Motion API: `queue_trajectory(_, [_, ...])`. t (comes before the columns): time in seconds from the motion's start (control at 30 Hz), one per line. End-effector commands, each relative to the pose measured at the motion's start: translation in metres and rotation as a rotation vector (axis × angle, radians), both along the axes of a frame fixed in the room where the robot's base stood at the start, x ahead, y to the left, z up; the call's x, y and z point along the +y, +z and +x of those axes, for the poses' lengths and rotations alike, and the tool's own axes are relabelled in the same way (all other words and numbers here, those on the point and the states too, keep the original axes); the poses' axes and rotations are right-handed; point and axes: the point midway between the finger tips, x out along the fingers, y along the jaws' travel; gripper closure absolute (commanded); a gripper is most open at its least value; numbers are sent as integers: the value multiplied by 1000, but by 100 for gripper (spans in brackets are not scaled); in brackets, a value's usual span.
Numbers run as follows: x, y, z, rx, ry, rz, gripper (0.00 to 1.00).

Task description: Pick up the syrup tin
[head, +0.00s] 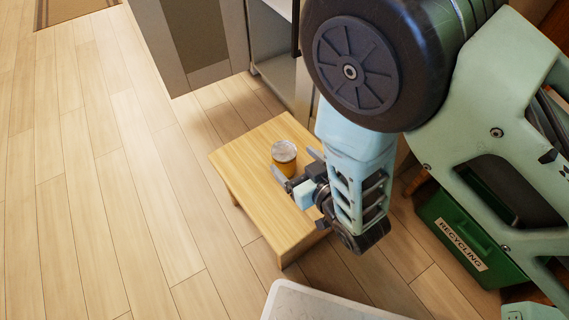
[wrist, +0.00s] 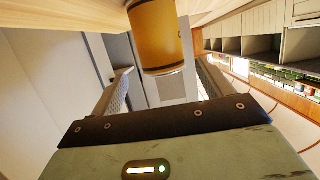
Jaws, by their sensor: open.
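The syrup tin (head: 284,153) is a short gold-yellow cylinder with a pale silvery lid. It stands upright on a small wooden table (head: 243,160). My gripper (head: 296,166) is open at the near right side of the tin, low over the tabletop. In the wrist view the tin (wrist: 157,38) shows large at the top centre, above and between my two fingers (wrist: 162,88). The picture there appears upside down. I cannot tell whether either finger touches the tin. My arm hides the right part of the table.
A green recycling box (head: 462,238) stands on the floor at the right. A pale cabinet with an open shelf (head: 278,72) is behind the table. A white surface (head: 315,303) is at the bottom edge.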

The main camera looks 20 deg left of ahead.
Motion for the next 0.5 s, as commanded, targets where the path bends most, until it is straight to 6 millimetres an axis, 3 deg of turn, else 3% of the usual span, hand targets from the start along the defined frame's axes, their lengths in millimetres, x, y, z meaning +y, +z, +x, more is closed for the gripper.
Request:
queue_trajectory(0.27, [17,-8,13,-1,0,1,21])
queue_trajectory(0.5, [44,-18,32,-3,0,3,21])
